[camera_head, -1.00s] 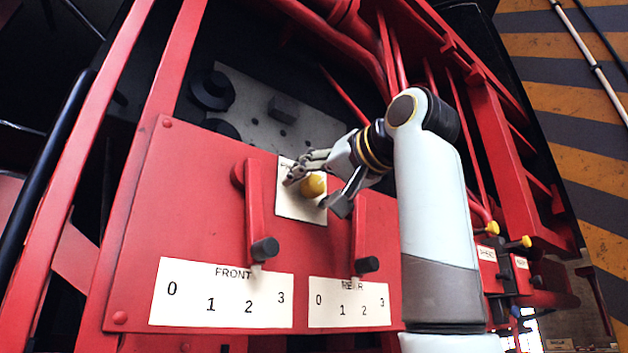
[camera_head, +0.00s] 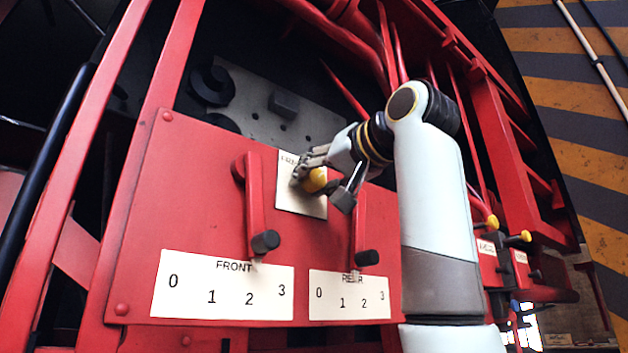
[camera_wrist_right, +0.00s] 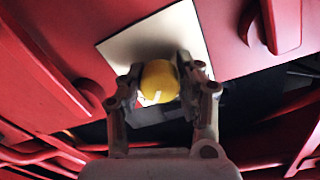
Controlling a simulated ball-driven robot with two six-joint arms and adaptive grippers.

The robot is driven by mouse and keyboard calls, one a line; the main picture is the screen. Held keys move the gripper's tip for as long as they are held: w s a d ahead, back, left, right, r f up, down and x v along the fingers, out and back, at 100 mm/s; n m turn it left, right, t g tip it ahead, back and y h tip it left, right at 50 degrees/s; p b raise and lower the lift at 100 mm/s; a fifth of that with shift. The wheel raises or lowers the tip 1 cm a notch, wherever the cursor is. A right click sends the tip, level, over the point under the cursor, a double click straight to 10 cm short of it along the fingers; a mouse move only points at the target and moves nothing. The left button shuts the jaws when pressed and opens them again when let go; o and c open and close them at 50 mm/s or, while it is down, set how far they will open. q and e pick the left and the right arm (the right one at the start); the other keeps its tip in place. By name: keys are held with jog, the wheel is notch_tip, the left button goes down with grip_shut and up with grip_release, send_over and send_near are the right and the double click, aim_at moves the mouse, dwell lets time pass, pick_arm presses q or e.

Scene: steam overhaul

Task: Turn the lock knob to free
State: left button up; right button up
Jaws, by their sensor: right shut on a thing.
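The yellow lock knob (camera_head: 315,181) sits on a cream label plate (camera_head: 297,204) on the red panel. My right gripper (camera_head: 326,183) reaches in from the right and is shut on the knob, one finger on each side of it. In the right wrist view the yellow knob (camera_wrist_right: 159,81) is between the two fingers of my right gripper (camera_wrist_right: 158,88). Writing at the plate's upper left is partly hidden and too small to read. My left gripper is in neither view.
Red levers stand either side of the plate: the front lever (camera_head: 254,205) at left and the rear lever (camera_head: 361,225) at right, partly behind my gripper. Numbered plates marked FRONT (camera_head: 225,283) and REAR (camera_head: 348,299) lie below. Red pipes and bars run behind my arm.

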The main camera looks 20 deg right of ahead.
jog(key=n+b, duration=0.1)
jog(key=n, duration=0.3)
jog(key=n+b, duration=0.2)
jog(key=n, duration=0.2)
jog(key=shift+n, duration=0.3)
jog(key=n+b, duration=0.2)
jog(key=n, duration=0.2)
jog(key=shift+f+n, duration=0.1)
jog(key=shift+n, duration=0.3)
jog(key=shift+n+y+b, duration=0.3)
jog(key=shift+n+b, duration=0.5)
jog(key=shift+n, duration=1.4)
jog(key=o, duration=1.2)
jog(key=v, duration=1.2)
